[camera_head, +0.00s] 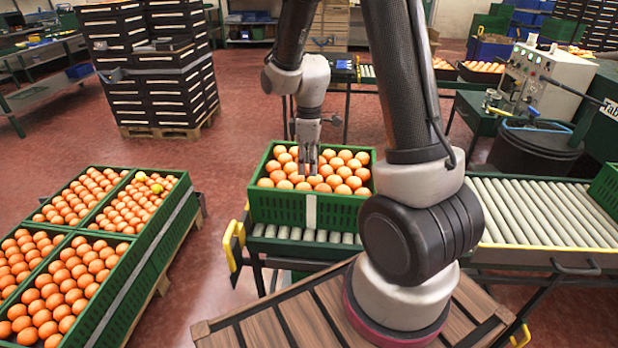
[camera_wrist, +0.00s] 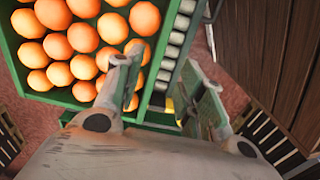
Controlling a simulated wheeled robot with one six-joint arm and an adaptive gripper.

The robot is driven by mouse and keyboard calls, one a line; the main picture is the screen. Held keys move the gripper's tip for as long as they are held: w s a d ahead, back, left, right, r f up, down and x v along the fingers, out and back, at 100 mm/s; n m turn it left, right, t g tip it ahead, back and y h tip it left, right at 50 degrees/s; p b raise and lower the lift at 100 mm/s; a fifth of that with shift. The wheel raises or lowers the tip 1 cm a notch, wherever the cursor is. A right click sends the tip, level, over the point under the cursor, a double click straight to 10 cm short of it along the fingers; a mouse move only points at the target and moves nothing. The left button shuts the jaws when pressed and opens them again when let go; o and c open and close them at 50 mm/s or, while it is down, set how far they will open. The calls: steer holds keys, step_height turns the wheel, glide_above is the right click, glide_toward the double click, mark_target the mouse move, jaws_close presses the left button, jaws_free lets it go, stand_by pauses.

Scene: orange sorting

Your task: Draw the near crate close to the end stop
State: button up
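The near crate (camera_head: 278,209) is green, full of oranges, with a pale label on its front wall. It sits on the roller conveyor (camera_head: 290,234) in the head view, near the conveyor's left end. A yellow bracket (camera_head: 233,240) stands at that end; I cannot tell whether it is the end stop. My gripper (camera_head: 308,165) is above the crate, pointing down. In the wrist view, my gripper (camera_wrist: 168,90) is open, its fingers apart, one over the oranges and one beyond the crate's green wall (camera_wrist: 163,42). Finger contact with the wall is unclear.
Rollers (camera_head: 545,212) continue to the right, behind my arm. Crates of oranges (camera_head: 150,255) stand on a pallet at the left. A stack of dark crates (camera_head: 155,75) is behind. A control box (camera_head: 545,80) and black bucket (camera_head: 535,150) are at the right.

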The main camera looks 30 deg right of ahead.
steer(key=shift+r, duration=1.55)
steer(key=s+d+r+m+t, duration=0.2)
steer(key=s+r+m+t, duration=0.2)
steer(key=s+r+m, duration=0.6)
steer(key=s+r, duration=0.9)
steer(key=s, duration=0.2)
steer(key=shift+m, duration=0.4)
